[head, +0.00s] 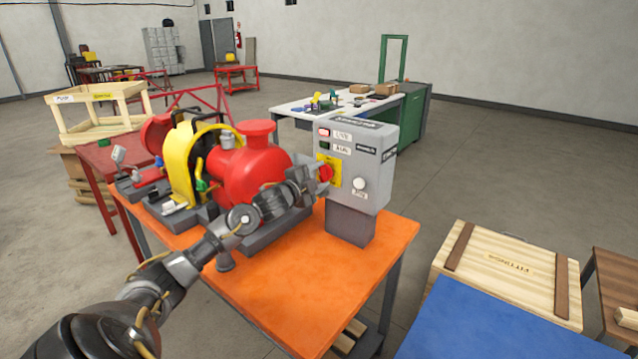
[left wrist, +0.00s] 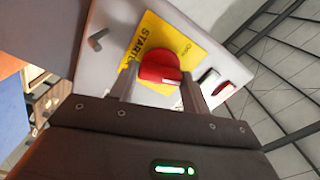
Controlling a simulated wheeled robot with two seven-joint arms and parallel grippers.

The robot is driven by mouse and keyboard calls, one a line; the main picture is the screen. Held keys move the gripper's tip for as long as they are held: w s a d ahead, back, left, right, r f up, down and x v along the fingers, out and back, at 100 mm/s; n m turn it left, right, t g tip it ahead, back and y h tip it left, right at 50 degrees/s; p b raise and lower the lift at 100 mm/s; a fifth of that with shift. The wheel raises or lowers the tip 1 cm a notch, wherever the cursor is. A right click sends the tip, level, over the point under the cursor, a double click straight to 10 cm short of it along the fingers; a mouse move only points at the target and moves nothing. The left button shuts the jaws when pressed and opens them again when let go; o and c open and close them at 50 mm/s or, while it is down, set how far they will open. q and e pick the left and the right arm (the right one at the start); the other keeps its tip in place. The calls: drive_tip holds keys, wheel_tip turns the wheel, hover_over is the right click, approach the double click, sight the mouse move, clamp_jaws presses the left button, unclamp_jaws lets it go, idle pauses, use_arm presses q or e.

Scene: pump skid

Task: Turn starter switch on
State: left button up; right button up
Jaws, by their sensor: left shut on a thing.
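The starter switch is a red rotary knob (head: 325,173) on a yellow plate (head: 333,181), on the front of a grey control box (head: 373,197). The box stands on the right part of the orange bench. In the left wrist view the red knob (left wrist: 159,68) sits between my two fingers, on the yellow plate (left wrist: 181,40) with printed lettering. My left gripper (head: 318,176) is shut on the red knob. The knob's exact pointing direction is hard to tell. My right gripper is not in view.
A red pump (head: 254,168) with a yellow guard (head: 181,163) stands left of the box on the orange bench (head: 300,284). A wooden crate (head: 500,262) stands at right.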

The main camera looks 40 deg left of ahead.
use_arm(q)
drive_tip(key=shift+f+m+b, duration=0.1)
drive_tip(key=shift+m+b, duration=1.1)
drive_tip(key=shift+m, duration=0.7)
drive_tip(key=o, duration=1)
drive_tip(key=shift+s, duration=0.1)
